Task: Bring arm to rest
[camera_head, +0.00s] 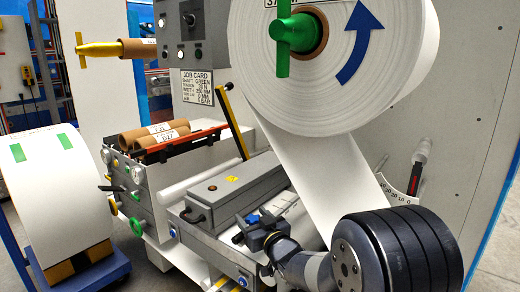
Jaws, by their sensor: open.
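My arm reaches in from the lower right, with its dark, thick joint close to the camera. My gripper (248,228) is at the far end of the arm, small and dark with a blue part behind it. It is open, and I see nothing held between its fingers. It appears in front of the grey machine bed, beside the hanging white web (322,170). I cannot tell how far it is from the bed. My near arm joint hides part of the machine's lower right.
A large white roll (400,60) with a green handle (284,45) hangs above the arm. A grey box (235,185) lies left of the web. Cardboard cores (150,135) rest on an orange rack. Another white roll (55,190) sits on a blue cart at left.

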